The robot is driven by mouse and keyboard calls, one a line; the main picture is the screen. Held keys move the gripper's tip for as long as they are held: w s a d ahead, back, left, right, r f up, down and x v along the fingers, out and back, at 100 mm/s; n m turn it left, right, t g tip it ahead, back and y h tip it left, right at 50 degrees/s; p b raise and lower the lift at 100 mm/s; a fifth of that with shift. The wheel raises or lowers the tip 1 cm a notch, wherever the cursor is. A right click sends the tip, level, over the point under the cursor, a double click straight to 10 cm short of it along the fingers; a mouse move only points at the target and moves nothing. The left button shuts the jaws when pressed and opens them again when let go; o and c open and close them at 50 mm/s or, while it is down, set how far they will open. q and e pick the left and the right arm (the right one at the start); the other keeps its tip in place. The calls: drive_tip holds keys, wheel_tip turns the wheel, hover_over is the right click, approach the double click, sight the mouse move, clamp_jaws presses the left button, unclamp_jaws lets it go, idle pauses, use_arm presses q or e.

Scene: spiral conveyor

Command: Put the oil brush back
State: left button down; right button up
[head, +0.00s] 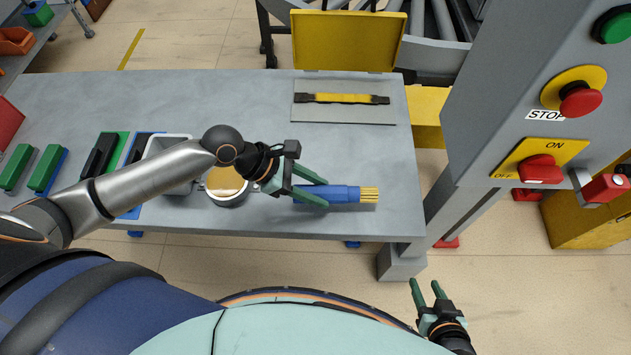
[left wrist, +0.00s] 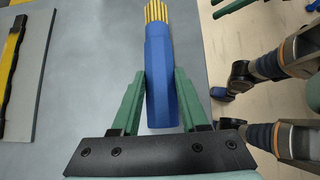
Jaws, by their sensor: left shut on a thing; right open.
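The oil brush (head: 340,194) has a blue handle and yellow bristles. In the head view it lies level with its bristles pointing right, over the front right part of the table. My left gripper (head: 316,188) is shut on the blue handle. The left wrist view shows the brush (left wrist: 160,75) between the green fingers of my left gripper (left wrist: 160,95), bristles pointing away. I cannot tell whether the brush touches the table. My right gripper (head: 428,292) is open and empty, in front of the table at the lower right.
A round tin (head: 228,200) with tan contents stands left of my left gripper, beside a grey bin (head: 172,190). A grey plate (head: 344,114) with a yellow-and-black strap lies at the back. A control post (head: 500,110) stands right of the table (head: 390,222).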

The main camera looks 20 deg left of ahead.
use_arm(q)
drive_tip(key=shift+w+a+f+b, duration=0.1)
drive_tip(key=shift+f+b, duration=0.3)
drive_tip(key=shift+f, duration=0.55)
drive_tip(key=shift+a, duration=0.1)
drive_tip(key=shift+s+r, duration=0.2)
drive_tip(key=shift+c, duration=2.1)
unclamp_jaws()
drive_tip(key=shift+f, duration=0.1)
drive_tip(key=shift+w, duration=0.1)
use_arm(e)
drive_tip(key=shift+w+a+f, duration=0.2)
drive_tip(key=shift+w+f, duration=0.1)
drive_tip(key=shift+f, duration=0.1)
drive_tip(key=shift+f, duration=0.1)
use_arm(q)
drive_tip(key=shift+f, duration=0.15)
drive_tip(key=b, duration=0.2)
drive_tip(key=shift+f+b, duration=0.3)
drive_tip(key=d+r+p+v, duration=0.1)
drive_tip(key=v, duration=1.2)
drive_tip(key=shift+w+p, duration=0.2)
drive_tip(key=shift+p, duration=0.2)
use_arm(e)
drive_tip(key=shift+f, duration=0.4)
